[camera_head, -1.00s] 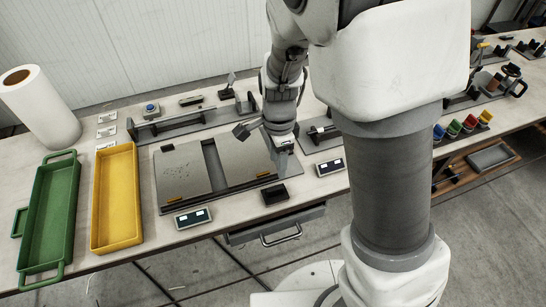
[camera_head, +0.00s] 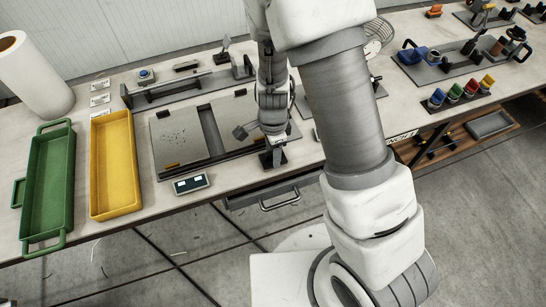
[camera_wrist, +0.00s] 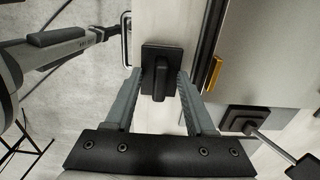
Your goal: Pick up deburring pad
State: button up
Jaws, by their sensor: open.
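A small black block with a raised handle, which I take to be the deburring pad (camera_wrist: 162,52), lies on the table near its front edge. In the head view the pad (camera_head: 270,160) is right of a small display box and partly hidden by my gripper. My gripper (camera_head: 277,142) points down just above it. In the wrist view my gripper (camera_wrist: 157,82) is open, with one finger on each side of the pad's handle. I cannot tell whether a finger touches it.
A flat metal plate fixture (camera_head: 180,137) lies behind and left of the pad. A lever-like tool (camera_wrist: 240,120) stands nearby. A display box (camera_head: 191,183), yellow tray (camera_head: 115,203) and green tray (camera_head: 47,215) are to the left. A drawer handle (camera_head: 279,200) is below the front edge.

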grip_shut()
jog(key=shift+r, duration=0.15)
dwell(0.4)
jog(key=shift+r, duration=0.55)
notch_tip(320, 180, up, 3)
jog(key=shift+f, duration=0.1)
jog(key=s+d+r, duration=0.4)
jog(key=d+r, duration=0.2)
jog(key=d, duration=0.5)
jog(key=shift+s+r, duration=0.25)
jog(key=shift+r, duration=0.15)
jog(key=shift+a, duration=0.1)
